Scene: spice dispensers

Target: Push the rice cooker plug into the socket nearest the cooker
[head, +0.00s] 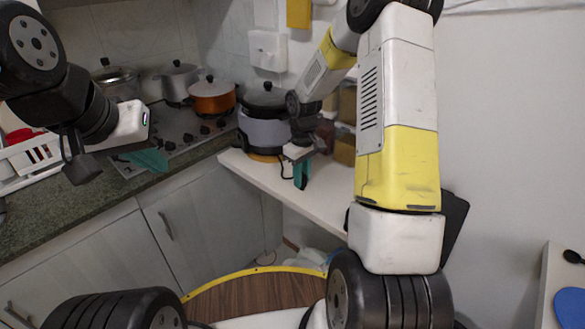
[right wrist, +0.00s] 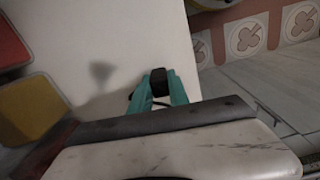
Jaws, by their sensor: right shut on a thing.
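The rice cooker (head: 264,133), grey with a dark lid, stands on the white shelf by the corner. A white box (head: 268,50), seemingly a socket, is on the tiled wall above it; its face is too small to read. My right gripper (head: 302,176) is low in front of the cooker, fingers pointing down. In the right wrist view its teal fingers are shut on the black plug (right wrist: 160,82), over the shelf's edge and apart from any socket. A dark cord (head: 284,172) shows beside the cooker. My left gripper (head: 150,160) hangs over the stove's front edge; its opening is unclear.
The white shelf (head: 318,197) has bare room in front of the cooker. Boxes (head: 344,145) stand at its back. An orange pot (head: 212,97) and grey pots are on the stove (head: 185,130) at the left. A yellow item (head: 298,13) hangs on the wall.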

